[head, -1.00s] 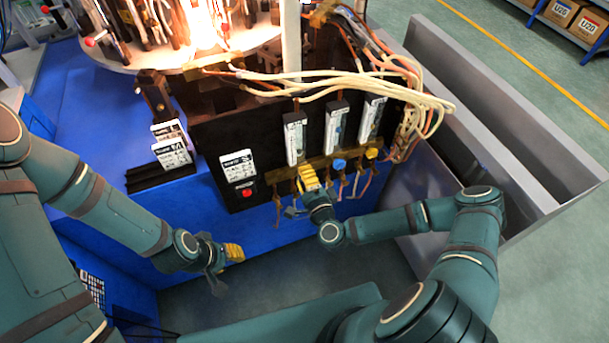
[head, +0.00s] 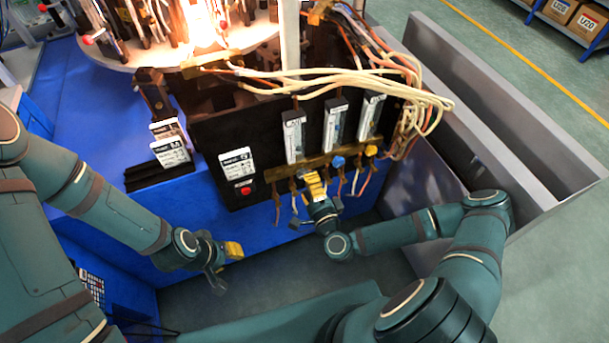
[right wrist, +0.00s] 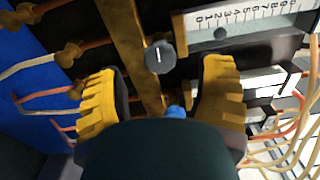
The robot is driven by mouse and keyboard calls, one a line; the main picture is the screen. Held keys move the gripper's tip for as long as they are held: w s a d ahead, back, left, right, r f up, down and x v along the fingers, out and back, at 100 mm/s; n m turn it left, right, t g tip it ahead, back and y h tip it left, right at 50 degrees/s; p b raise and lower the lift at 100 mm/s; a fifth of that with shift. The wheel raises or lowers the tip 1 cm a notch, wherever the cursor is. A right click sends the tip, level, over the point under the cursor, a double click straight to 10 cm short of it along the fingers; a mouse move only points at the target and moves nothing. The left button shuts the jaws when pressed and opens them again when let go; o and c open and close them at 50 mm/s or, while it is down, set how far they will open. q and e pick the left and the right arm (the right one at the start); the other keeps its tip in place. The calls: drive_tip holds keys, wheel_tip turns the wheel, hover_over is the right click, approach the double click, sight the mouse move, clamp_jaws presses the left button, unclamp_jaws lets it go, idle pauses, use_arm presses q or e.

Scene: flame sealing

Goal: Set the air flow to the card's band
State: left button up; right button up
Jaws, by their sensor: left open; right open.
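Three upright flow meters stand on the dark panel: left (head: 293,137), middle (head: 335,125) and right (head: 371,116). Under them are a grey knob (right wrist: 160,57), a blue knob (head: 338,162) and a yellow knob (head: 371,151). My right gripper (head: 313,184) is open below the left meter. In the right wrist view the grey knob shows between its spread yellow fingers (right wrist: 165,72), touching neither in the picture. A meter scale (right wrist: 250,20) with a dark float shows there. White cards (head: 170,145) stand in a black holder; their print is unreadable. My left gripper (head: 227,266) is open and empty.
A labelled panel (head: 238,163) with a red button (head: 245,190) is left of the meters. Pale hoses (head: 400,85) hang over the panel's top right. A bright flame burns above the round platform (head: 180,58). A grey metal bin (head: 500,130) stands to the right.

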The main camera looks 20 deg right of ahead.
drive_tip(key=s, duration=0.3)
drive_tip(key=shift+s+d, duration=0.2)
idle(0.3)
drive_tip(key=s+a+f+n+g+y, duration=0.55)
drive_tip(key=s+a+n+g, duration=0.2)
drive_tip(key=n+g, duration=0.5)
drive_tip(key=shift+s+d+r+n+g+h, duration=0.35)
drive_tip(key=shift+s+r+n+g+h, duration=0.05)
drive_tip(key=shift+r+n+g+h, duration=0.25)
drive_tip(key=shift+s+d+r+n+g+h, duration=0.3)
drive_tip(key=shift+s+r+n+g+h, duration=0.2)
drive_tip(key=shift+g, duration=0.15)
drive_tip(key=shift+s+d+r+n+g+h, duration=0.35)
drive_tip(key=shift+r+n+g+h, duration=0.25)
drive_tip(key=shift+g, duration=0.05)
idle(1.3)
